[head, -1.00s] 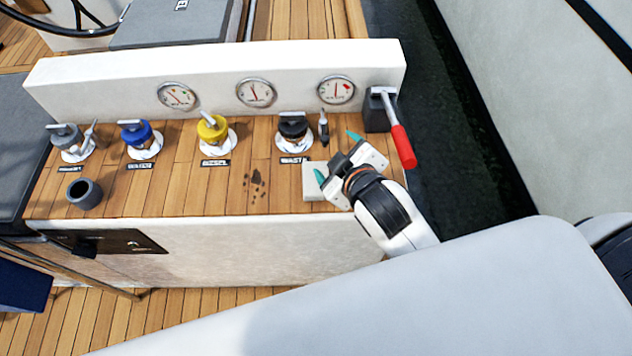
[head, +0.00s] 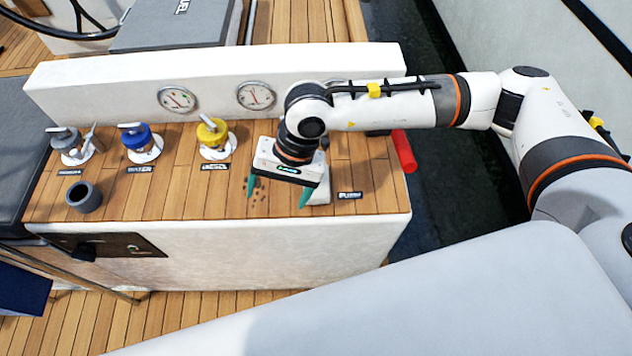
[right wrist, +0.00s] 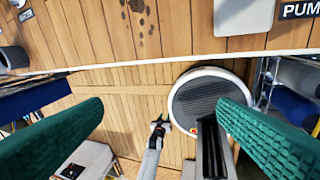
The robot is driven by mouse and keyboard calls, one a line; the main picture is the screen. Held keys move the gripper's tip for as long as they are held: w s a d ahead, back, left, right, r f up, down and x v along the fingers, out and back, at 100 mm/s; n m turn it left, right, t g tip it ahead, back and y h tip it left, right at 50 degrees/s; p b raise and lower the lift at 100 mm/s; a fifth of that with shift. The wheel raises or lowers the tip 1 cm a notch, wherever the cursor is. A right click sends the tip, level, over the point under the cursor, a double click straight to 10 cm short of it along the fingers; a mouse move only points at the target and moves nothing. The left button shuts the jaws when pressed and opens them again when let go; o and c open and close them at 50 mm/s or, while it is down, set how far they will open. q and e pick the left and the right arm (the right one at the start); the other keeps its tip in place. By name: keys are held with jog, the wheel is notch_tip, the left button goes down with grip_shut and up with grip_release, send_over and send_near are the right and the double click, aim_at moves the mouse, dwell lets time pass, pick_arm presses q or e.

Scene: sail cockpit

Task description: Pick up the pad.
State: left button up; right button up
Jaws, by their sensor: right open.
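The pad is a small pale grey-white block (head: 321,192) on the wooden console top, near its front edge, partly hidden behind my right gripper. In the right wrist view the pad (right wrist: 243,15) shows at the top edge, cut off by the frame. My right gripper (head: 278,195) is open, its green fingertips pointing down towards the console's front edge, with the pad just right of the right fingertip. I do not see my left gripper.
Blue (head: 140,141) and yellow (head: 213,133) valves stand left of my gripper. A grey cup (head: 84,196) stands at the front left. Dark specks (head: 260,192) lie beside my fingers. A red-handled lever (head: 404,152) is at the right end, and a panel with gauges (head: 177,99) runs behind.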

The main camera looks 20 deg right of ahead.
jog(key=w+d+n+t+h, duration=0.15)
jog(key=w+d+h, duration=0.3)
jog(key=d, duration=0.45)
jog(key=shift+t, duration=0.25)
jog(key=f, duration=0.3)
jog(key=w+f+p, duration=0.1)
jog(key=f, duration=0.2)
jog(key=shift+w, duration=0.15)
jog(key=f, duration=0.1)
jog(key=f+p, duration=0.1)
jog(key=f, duration=0.2)
jog(key=shift+w+d+f+p, duration=0.15)
jog(key=shift+w+f+p, duration=0.1)
jog(key=shift+f+p, duration=0.15)
jog(key=shift+w+f, duration=0.1)
jog(key=shift+f, duration=0.4)
jog(key=c, duration=1.1)
jog(key=shift+o, duration=0.2)
jog(key=shift+r, duration=0.1)
notch_tip(320, 180, up, 18)
jog(key=b, duration=0.3)
